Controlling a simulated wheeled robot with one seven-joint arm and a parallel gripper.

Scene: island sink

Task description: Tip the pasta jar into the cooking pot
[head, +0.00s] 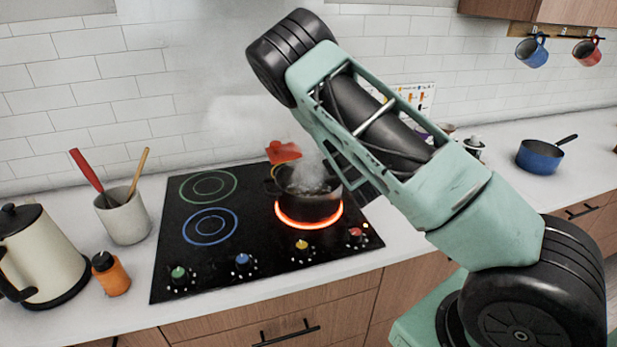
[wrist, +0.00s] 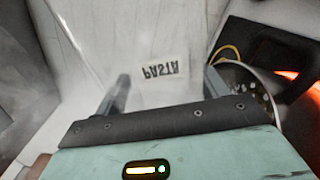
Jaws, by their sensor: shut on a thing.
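My gripper (wrist: 168,80) is shut on the jar, one finger on each side, with the pot just to the right. In the head view my arm hides the gripper and jar. The jar's mouth is not visible.
The black cooktop (head: 225,262) has knobs along its front. A red object (head: 283,152) is behind the pot. A utensil crock (head: 124,216), orange bottle (head: 111,274) and cream kettle (head: 40,258) stand left. A blue saucepan (head: 540,156) stands at the far right.

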